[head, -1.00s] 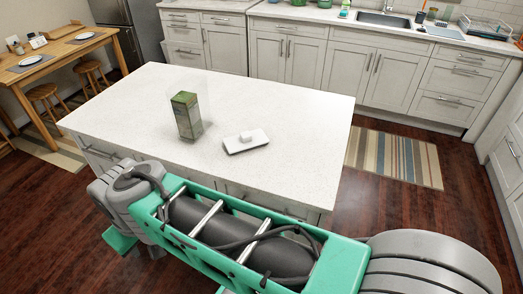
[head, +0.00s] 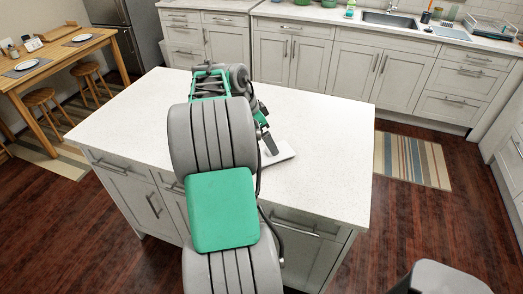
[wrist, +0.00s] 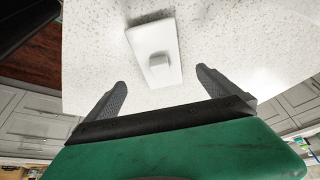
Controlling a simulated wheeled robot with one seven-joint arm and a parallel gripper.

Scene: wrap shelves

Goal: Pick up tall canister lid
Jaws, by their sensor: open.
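The tall canister lid (wrist: 155,50) is a white rectangular plate with a small raised knob, lying knob up on the pale island top. In the head view the lid (head: 281,153) is partly hidden behind my arm. My gripper (wrist: 160,82) is open in the wrist view, its two dark fingers apart with nothing between them. The lid lies ahead of the fingertips, with its knob roughly midway between them, and I see no contact. In the head view my gripper (head: 267,140) is close beside the lid, mostly covered by my own arm.
The white speckled island top (head: 330,120) is clear to the right of the lid. The canister is not visible now, and my arm covers the island's middle. A striped rug (head: 412,160) lies on the floor to the right. Counters with a sink (head: 388,19) stand behind.

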